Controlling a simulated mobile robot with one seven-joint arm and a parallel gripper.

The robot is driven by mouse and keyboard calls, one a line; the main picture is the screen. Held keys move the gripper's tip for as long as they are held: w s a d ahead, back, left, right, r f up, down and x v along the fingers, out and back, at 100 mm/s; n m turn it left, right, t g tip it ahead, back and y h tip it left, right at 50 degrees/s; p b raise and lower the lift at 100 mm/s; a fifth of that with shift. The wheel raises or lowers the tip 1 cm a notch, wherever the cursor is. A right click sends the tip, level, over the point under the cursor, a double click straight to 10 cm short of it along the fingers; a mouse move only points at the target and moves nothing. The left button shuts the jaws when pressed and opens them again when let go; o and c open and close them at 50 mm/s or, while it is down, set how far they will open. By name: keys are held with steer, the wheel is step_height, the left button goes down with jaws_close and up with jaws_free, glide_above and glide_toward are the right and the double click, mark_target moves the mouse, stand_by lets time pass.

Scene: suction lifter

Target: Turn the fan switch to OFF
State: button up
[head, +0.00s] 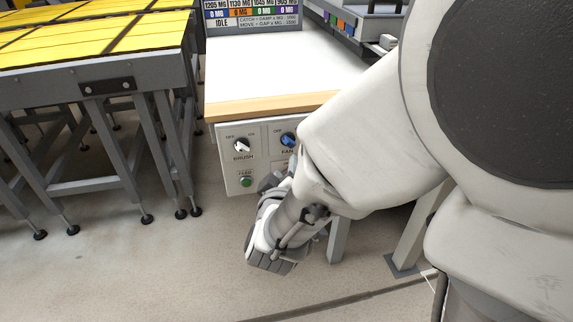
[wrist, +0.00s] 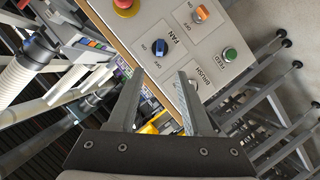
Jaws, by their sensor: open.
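The fan switch is a blue rotary knob (head: 288,139) on the grey control panel (head: 228,168) below the table's front edge. In the head view an OFF mark shows at its upper left, and my arm covers the area to its right. The blue knob also shows in the wrist view (wrist: 159,47), beside the FAN label. I cannot tell surely which mark it points to. My gripper (wrist: 161,75) is open and empty. In the wrist view its fingertips lie just below the knob in the picture, apart from it. In the head view my arm hides most of the fingers.
Nearby on the panel are the BRUSH knob (head: 241,146), the green FEED button (wrist: 230,53), an orange switch (wrist: 201,13) and a red button (wrist: 125,5). A yellow-topped conveyor (head: 95,40) stands left. The white tabletop (head: 280,65) is above the panel. Floor before the panel is clear.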

steer(key=shift+b+v, duration=1.55)
steer(key=shift+b, duration=1.65)
steer(key=shift+r, duration=0.1)
